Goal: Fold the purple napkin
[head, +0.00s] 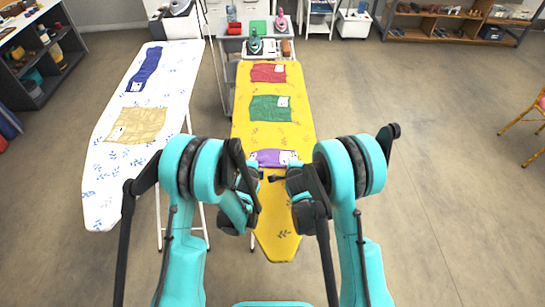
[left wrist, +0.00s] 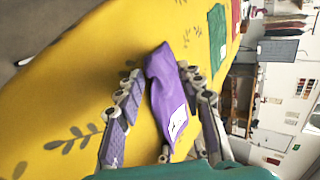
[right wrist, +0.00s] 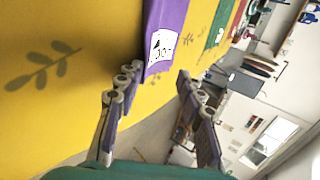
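The purple napkin (head: 273,157) lies on the near part of the yellow ironing board (head: 276,222), with a white printed patch at its right side. My arms hide part of its near side in the head view. In the left wrist view the napkin (left wrist: 166,95) appears as a narrow strip between the spread fingers of my left gripper (left wrist: 158,73), which is open. In the right wrist view the napkin (right wrist: 165,18) and its patch lie just beyond the fingertips of my right gripper (right wrist: 157,72), which is open and empty.
A green cloth (head: 270,108) and a red cloth (head: 268,73) lie farther up the yellow board. A white ironing board (head: 108,180) at left carries a tan cloth (head: 136,125) and a blue cloth (head: 146,70).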

